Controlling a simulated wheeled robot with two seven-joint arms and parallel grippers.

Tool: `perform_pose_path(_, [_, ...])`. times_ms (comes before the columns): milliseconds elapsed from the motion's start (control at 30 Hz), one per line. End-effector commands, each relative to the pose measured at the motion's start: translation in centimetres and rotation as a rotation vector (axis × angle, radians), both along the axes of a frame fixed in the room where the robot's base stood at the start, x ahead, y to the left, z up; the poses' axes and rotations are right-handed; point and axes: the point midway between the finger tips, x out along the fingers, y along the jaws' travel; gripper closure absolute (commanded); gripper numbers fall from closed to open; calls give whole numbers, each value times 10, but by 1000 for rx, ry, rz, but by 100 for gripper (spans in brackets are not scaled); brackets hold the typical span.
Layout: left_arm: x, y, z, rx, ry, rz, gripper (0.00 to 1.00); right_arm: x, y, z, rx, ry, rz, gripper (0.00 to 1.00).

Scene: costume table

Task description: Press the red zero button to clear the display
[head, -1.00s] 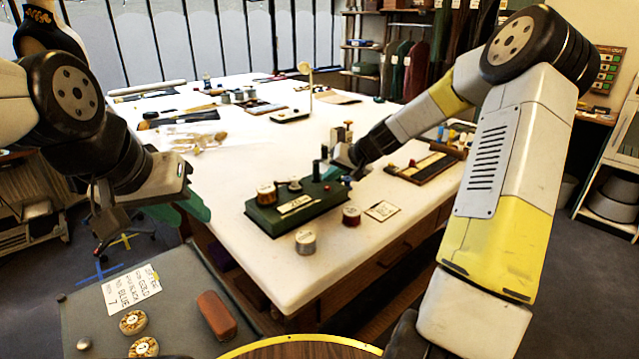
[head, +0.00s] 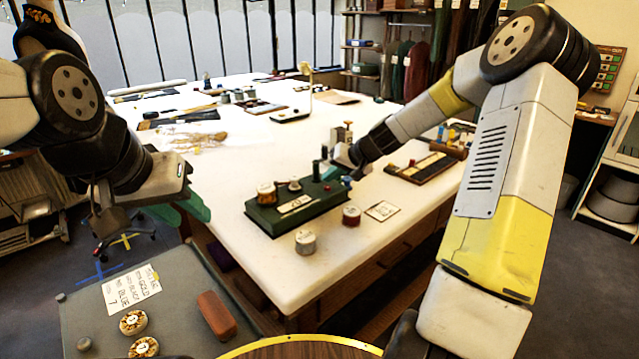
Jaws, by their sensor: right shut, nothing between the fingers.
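The green box device (head: 268,222) stands near the front edge of the white table, with a pale label or display strip (head: 296,204) on its front part. A small red spot that looks like the red button (head: 327,188) shows at the right end of its top. My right gripper (head: 346,180) is shut and empty at the device's right end, close beside the red spot. Whether its teal tips touch the button is too small to tell. My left gripper (head: 182,208) hangs at the left, off the table edge and away from the device; its jaw gap is unclear.
A grey-topped tin (head: 305,242), a red spool (head: 351,216) and a small card (head: 382,210) lie in front of the device. A dark tray (head: 420,168) lies to its right. A grey side surface (head: 175,290) with a written note is at front left.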

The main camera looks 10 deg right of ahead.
Motion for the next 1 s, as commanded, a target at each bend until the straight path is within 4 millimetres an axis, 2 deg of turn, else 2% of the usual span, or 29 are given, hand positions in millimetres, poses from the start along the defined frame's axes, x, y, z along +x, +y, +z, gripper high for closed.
perform_pose_path(700, [0, 0, 0, 0, 0, 0, 64, 0, 0, 0, 0, 0, 0, 100])
perform_pose_path(1000, [0, 0, 0, 0, 0, 0, 64, 0, 0, -8, 1, 1, 1, 100])
